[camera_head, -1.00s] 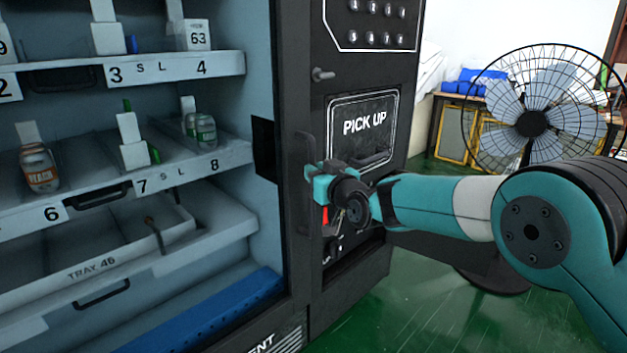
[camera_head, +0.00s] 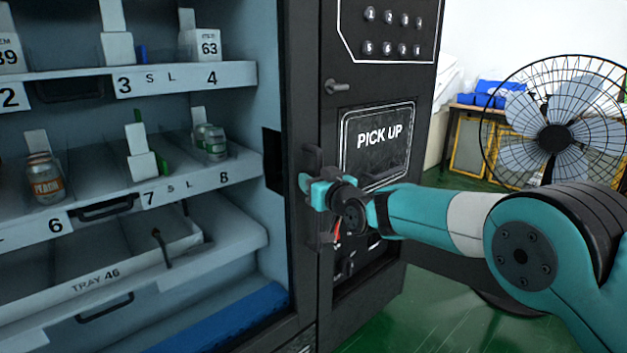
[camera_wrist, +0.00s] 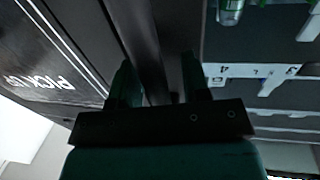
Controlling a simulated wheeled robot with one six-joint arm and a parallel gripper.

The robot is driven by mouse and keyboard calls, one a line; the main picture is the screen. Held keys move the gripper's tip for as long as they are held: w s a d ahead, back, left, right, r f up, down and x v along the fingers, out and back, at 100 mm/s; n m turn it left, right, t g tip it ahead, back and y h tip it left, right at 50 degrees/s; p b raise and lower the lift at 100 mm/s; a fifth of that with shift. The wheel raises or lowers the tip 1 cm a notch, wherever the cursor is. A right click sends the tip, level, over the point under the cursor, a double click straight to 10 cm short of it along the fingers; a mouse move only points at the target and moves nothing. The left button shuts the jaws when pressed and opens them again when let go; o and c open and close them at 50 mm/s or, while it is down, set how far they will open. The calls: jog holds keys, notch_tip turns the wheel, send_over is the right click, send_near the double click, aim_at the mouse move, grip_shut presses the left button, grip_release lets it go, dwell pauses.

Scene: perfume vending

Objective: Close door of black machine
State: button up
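The black machine (camera_head: 352,100) stands in front of me, with a keypad and a PICK UP panel (camera_head: 380,140) on its front. Its shelved interior shows on the left; I cannot tell whether glass covers it. A dark vertical handle (camera_head: 312,236) stands at the front's left edge, partly hidden by my gripper. My gripper (camera_head: 306,187) is at this handle, fingers pointing left. In the wrist view, my gripper (camera_wrist: 158,75) has its two fingers apart, with a dark upright strip of the machine (camera_wrist: 148,45) behind the gap. Contact with the handle is unclear.
Shelves (camera_head: 190,192) inside hold bottles and white blocks, with a tray (camera_head: 95,275) below. A small knob (camera_head: 337,87) sticks out above the PICK UP panel. A fan (camera_head: 558,138) stands at the right. Green floor (camera_head: 430,315) shows between machine and arm.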

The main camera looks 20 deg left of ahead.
jog(key=shift+s+d, duration=0.1)
jog(key=v, duration=1.7)
jog(key=shift+b, duration=0.35)
jog(key=shift+s+d+r, duration=0.1)
jog(key=s+d+r+m+g+h, duration=0.1)
jog(key=s+d+m+g+h, duration=0.6)
jog(key=s+d, duration=1.95)
notch_tip(320, 180, up, 24)
jog(key=s+n+g+h+p, duration=0.1)
jog(key=n+g+h+p, duration=0.2)
jog(key=p, duration=2.1)
jog(key=shift+s+d+g, duration=0.25)
jog(key=shift+s+g, duration=0.05)
jog(key=shift+s, duration=0.1)
